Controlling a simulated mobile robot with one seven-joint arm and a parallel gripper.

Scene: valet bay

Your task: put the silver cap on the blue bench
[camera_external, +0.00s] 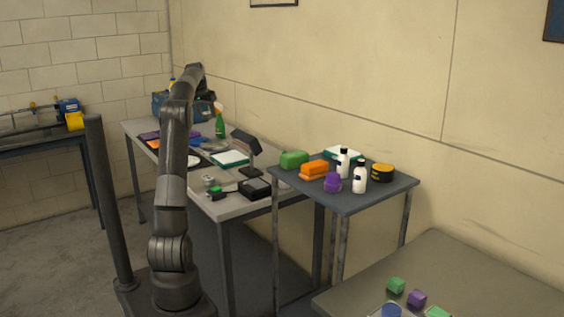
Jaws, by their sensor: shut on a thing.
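My arm rises in front of the long grey bench (232,207) and bends over at the top, reaching away from the camera. My gripper is hidden behind my own arm and the dark clutter there, so its fingers and anything between them cannot be made out. I cannot pick out the silver cap for sure; a small silvery piece (208,181) lies on the near part of the long bench. A bench with a blue-grey top and blue legs (40,142) stands against the far left wall, with a blue and yellow tool (70,113) on it.
A dark side table (345,203) holds white bottles (360,176), orange and green blocks and a purple item. A green spray bottle (219,125) and a white tray (230,158) stand on the long bench. A grey-brown table (450,262) is at lower right. Floor is clear at left.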

